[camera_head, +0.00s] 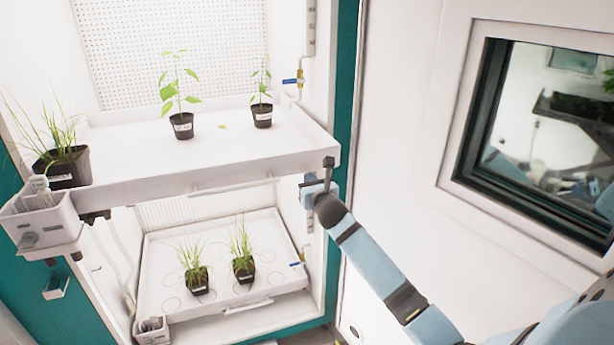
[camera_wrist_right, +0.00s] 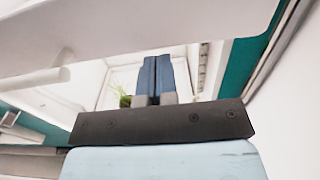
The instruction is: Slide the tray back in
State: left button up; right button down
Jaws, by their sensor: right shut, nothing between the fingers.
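The upper white tray (camera_head: 210,165) sticks out of the front of the growth chamber at its upper level. Three potted plants stand on it: a grassy one (camera_head: 62,165) at the left front corner, a leafy one (camera_head: 181,122) in the middle and a smaller one (camera_head: 262,108) at the back right. My right gripper (camera_head: 308,186) is at the tray's right front corner, just under its rim. In the right wrist view its blue fingers (camera_wrist_right: 155,78) are together and empty, below the tray's pale underside (camera_wrist_right: 150,30). I cannot tell whether they touch the tray. My left gripper is out of view.
A lower tray (camera_head: 225,270) with two grassy pots sits inside the chamber. A white reservoir box (camera_head: 45,218) hangs at the upper tray's left front corner. A blue-handled valve (camera_head: 292,81) is on the right inner wall. A white door with a dark-framed window (camera_head: 540,120) stands at right.

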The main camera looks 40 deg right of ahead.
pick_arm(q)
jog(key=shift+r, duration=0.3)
pick_arm(e)
jog(key=shift+x, duration=1)
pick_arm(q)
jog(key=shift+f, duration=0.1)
